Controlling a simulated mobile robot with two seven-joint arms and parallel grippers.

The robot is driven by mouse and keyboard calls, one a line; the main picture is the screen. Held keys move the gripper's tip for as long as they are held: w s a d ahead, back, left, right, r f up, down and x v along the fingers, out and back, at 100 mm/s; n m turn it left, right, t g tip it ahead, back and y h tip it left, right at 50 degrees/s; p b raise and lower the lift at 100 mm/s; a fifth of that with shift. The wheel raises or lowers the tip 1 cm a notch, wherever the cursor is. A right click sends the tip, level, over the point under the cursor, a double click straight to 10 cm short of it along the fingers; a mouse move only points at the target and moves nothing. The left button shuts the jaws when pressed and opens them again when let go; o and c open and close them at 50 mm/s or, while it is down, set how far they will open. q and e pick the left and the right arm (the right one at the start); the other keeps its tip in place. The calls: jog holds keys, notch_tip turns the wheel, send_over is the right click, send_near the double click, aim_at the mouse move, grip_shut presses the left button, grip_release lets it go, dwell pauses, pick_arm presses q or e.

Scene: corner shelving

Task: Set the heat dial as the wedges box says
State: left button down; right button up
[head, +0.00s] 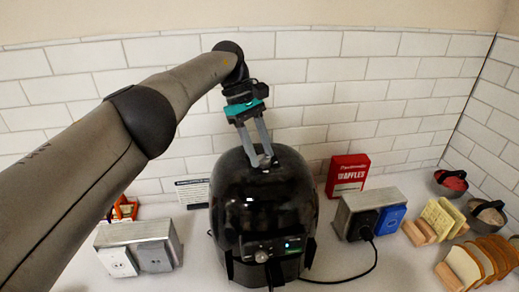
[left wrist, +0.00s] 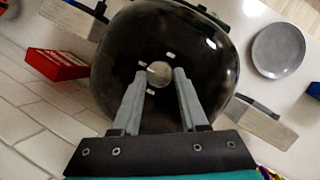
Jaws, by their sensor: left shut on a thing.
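A glossy black domed appliance (head: 265,205) stands in the middle of the counter, with a small lit panel low on its front. On its top is a round silver dial (left wrist: 159,74), with small white marks around it in the left wrist view. My left gripper (head: 262,160) points down onto the top, shut on the dial with a finger on either side. The dial's pointer and the marks' wording are too small to read. I cannot make out a box labelled wedges. My right gripper is out of view.
Metal outlet boxes stand left (head: 138,247) and right (head: 370,212) of the appliance; a black cord runs from the right one. A printed card (head: 193,192) leans at the wall. Bread slices (head: 475,263) and bowls (head: 451,183) are at right. A grey plate (left wrist: 278,50) shows in the wrist view.

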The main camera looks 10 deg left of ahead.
pick_arm(q)
jog(key=shift+c, duration=2.2)
grip_release()
jog(key=shift+s+n+b, duration=0.1)
jog(key=shift+n+b, duration=0.3)
jog(key=shift+n, duration=0.2)
